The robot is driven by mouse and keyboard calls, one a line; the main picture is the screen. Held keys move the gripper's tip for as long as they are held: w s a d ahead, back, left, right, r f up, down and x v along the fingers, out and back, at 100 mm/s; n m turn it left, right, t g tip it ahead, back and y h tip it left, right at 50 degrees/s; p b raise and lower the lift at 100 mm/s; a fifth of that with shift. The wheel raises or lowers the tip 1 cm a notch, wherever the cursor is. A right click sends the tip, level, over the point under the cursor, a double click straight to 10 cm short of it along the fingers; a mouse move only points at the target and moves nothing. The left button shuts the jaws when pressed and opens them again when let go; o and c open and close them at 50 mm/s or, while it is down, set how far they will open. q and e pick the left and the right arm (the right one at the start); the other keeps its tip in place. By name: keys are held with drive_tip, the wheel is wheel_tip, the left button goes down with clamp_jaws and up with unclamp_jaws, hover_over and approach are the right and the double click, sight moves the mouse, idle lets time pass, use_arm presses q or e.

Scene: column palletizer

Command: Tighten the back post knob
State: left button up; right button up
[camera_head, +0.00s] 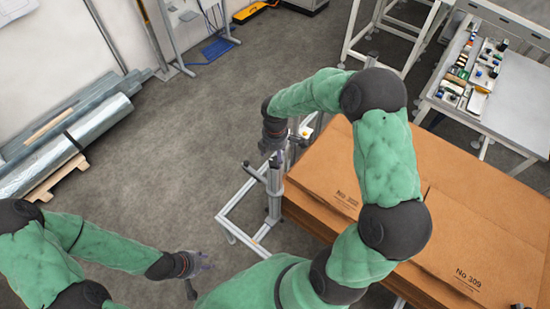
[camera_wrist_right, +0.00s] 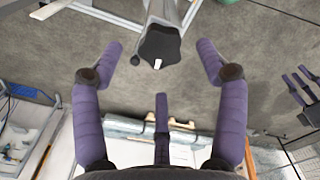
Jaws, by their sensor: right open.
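In the right wrist view a black lobed knob (camera_wrist_right: 159,46) with a white mark sits on a grey metal post (camera_wrist_right: 162,10). My right gripper (camera_wrist_right: 160,62) is open, with its three purple fingers spread around the knob's near side. No finger visibly touches the knob. In the head view my right gripper (camera_head: 277,152) is by the top of the grey post (camera_head: 273,195), where the knob cannot be made out. My left gripper (camera_head: 203,263) hangs low over the floor, empty; its fingers (camera_wrist_right: 300,90) look extended and apart in the right wrist view.
A stack of brown cardboard sheets (camera_head: 470,200) stands right of the post, under my right arm. The post stands on a light metal frame (camera_head: 240,215). Wrapped rolls (camera_head: 75,140) lie at the left wall. A workbench (camera_head: 510,95) is at the upper right.

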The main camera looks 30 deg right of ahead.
sight(275, 161)
drive_tip(key=shift+f, duration=1.9)
drive_tip(key=shift+s, duration=0.1)
drive_tip(key=shift+c, duration=0.3)
drive_tip(key=c, duration=1.1)
